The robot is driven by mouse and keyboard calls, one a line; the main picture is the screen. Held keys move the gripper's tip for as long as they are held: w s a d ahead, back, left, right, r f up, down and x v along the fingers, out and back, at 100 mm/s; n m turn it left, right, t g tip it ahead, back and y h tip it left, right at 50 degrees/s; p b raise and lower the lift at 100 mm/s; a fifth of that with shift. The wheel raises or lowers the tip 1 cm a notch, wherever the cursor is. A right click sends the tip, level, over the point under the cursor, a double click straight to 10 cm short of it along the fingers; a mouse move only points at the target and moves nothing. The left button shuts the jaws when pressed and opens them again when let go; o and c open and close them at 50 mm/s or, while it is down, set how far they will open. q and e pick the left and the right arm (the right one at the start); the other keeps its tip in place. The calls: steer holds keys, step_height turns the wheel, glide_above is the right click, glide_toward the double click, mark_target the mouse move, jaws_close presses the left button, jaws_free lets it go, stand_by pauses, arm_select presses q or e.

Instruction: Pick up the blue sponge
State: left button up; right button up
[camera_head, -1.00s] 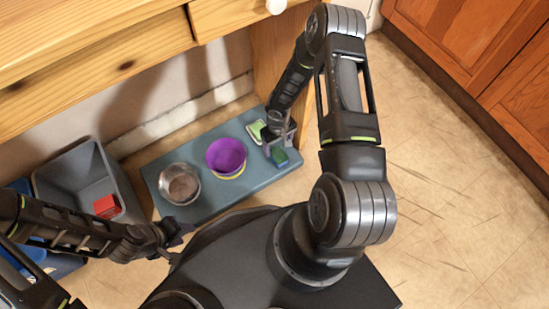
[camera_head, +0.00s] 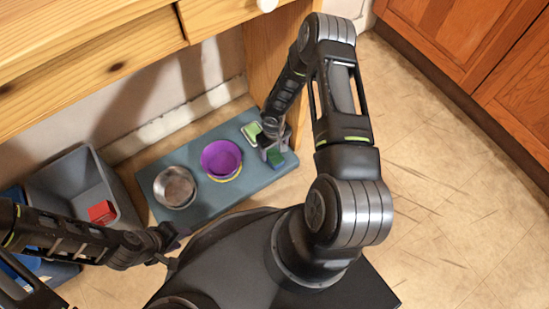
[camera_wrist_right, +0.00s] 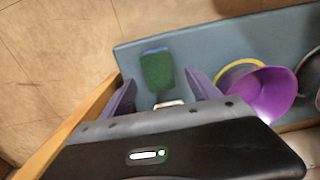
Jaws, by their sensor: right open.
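The blue sponge (camera_head: 276,157) lies near the right end of the grey-blue board (camera_head: 206,213). In the right wrist view the sponge (camera_wrist_right: 157,71) shows a dark green top and a blue edge. My right gripper (camera_head: 273,146) is open and empty, just above the board beside the sponge. In the right wrist view its purple-grey fingers (camera_wrist_right: 162,93) stand apart, with the sponge ahead of the gap between them. My left gripper (camera_head: 172,243) hangs at the board's front left, apart from the sponge, fingers spread and empty.
A purple bowl (camera_head: 221,158) over a yellow-rimmed one and a metal bowl (camera_head: 175,187) stand on the board. A pale green sponge (camera_head: 252,133) lies behind my right gripper. A grey bin (camera_head: 60,178) holds a red block (camera_head: 102,212). A wooden panel (camera_head: 258,65) stands behind.

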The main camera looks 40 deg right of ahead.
mark_target(274, 156)
step_height(274, 156, down, 5)
steer(key=shift+d+r+b, duration=0.1)
steer(key=shift+b, duration=0.9)
steer(key=shift+s, duration=0.1)
steer(key=shift+c, duration=0.3)
steer(key=c, duration=1.3)
